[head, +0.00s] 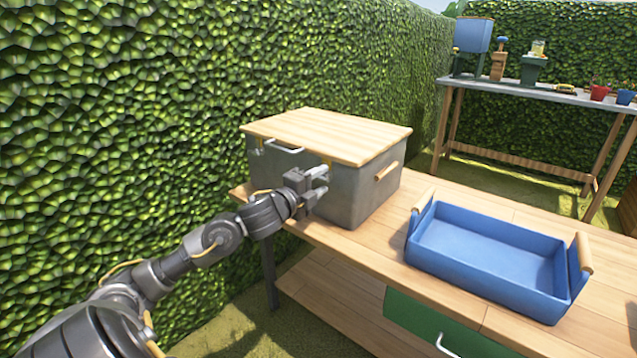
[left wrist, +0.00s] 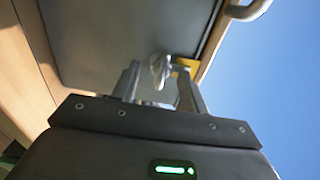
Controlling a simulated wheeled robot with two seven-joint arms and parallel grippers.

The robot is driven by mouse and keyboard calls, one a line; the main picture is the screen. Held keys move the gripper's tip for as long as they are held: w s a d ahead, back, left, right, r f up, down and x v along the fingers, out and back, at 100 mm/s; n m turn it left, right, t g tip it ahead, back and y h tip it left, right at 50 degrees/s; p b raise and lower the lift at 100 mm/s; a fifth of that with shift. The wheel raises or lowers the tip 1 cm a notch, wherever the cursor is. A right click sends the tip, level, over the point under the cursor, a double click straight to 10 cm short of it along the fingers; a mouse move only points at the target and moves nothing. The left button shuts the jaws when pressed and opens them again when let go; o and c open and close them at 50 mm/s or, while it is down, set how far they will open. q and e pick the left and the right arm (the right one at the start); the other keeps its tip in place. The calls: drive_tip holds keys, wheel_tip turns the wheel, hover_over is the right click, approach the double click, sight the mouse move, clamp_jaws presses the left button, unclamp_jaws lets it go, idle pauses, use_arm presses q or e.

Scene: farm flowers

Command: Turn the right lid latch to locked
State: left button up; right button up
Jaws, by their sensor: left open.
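The grey box (head: 365,190) stands on the wooden bench with its pale wooden lid (head: 330,133) closed. The right lid latch (left wrist: 160,68) is a small silvery piece beside a yellow plate (left wrist: 183,66) at the lid's edge. In the head view my gripper mostly hides this latch. My left gripper (head: 321,182) is open at the right part of the box front. In the left wrist view its fingers (left wrist: 162,76) stand apart on either side of the latch. Whether they touch it, I cannot tell. The left latch (head: 257,146) is small in the head view. My right gripper is out of view.
A metal handle (head: 284,147) sits at the lid's front edge, and a wooden handle (head: 386,171) on the box's right side. A blue tray (head: 490,279) stands on the bench to the right. A green drawer (head: 440,325) is below. A hedge rises behind the box.

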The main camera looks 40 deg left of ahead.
use_arm(q)
drive_tip(key=s+p, duration=0.1)
drive_tip(key=s, duration=1)
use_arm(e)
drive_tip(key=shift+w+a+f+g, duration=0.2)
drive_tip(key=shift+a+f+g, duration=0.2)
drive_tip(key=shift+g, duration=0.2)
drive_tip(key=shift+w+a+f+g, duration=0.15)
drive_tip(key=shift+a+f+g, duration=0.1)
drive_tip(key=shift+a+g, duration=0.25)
use_arm(q)
drive_tip(key=shift+w+d, duration=0.1)
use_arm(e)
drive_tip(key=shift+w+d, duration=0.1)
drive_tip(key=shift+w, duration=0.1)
